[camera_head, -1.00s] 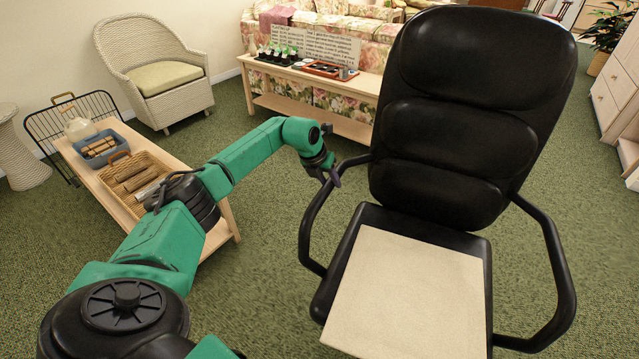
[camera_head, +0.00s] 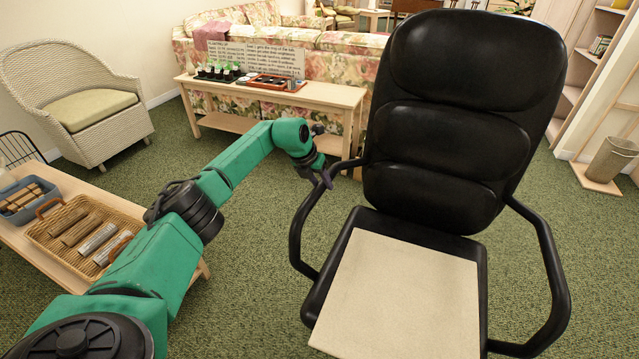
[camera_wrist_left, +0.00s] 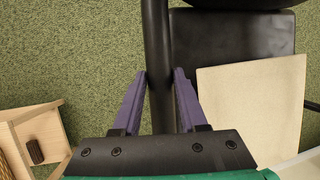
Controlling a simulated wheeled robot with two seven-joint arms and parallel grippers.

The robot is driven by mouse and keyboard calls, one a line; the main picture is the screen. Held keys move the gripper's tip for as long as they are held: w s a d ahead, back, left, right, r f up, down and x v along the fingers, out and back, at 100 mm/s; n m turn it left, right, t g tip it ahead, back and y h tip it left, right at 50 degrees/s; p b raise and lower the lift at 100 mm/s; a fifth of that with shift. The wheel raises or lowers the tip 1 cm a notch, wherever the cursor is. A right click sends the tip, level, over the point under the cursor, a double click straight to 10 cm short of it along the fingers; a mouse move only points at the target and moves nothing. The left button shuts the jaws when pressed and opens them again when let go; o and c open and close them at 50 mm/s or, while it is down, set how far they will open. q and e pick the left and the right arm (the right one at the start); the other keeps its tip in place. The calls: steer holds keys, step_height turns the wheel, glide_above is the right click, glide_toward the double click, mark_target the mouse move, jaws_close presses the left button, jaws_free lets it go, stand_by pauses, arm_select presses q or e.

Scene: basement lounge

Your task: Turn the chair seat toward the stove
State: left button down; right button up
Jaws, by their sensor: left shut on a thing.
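A black office chair (camera_head: 440,130) stands at the right of the head view, its padded back away from me and its seat nearer to me. A flat cream panel (camera_head: 405,295) lies on the seat. My left gripper (camera_head: 327,178) is at the top of the chair's left armrest (camera_head: 300,225), near the backrest. In the left wrist view its purple fingers (camera_wrist_left: 160,78) are on either side of the black armrest bar (camera_wrist_left: 156,40), shut on it. The chair seat also shows there (camera_wrist_left: 235,45). No stove is in view. My right gripper is not in view.
A low wooden table (camera_head: 60,262) at the left holds a wicker basket (camera_head: 85,235) and a blue bin (camera_head: 25,198). A wooden bench (camera_head: 330,97) stands before a floral sofa (camera_head: 330,65). A wicker armchair (camera_head: 75,100) is at back left. Green carpet is clear between them.

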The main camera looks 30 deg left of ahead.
arm_select(q)
steer(key=shift+r, duration=0.1)
steer(key=shift+c, duration=2.2)
jaws_free()
steer(key=v, duration=1.4)
steer(key=shift+r+p, duration=0.2)
steer(key=shift+p, duration=0.1)
steer(key=shift+s, duration=0.15)
steer(key=shift+a, duration=0.1)
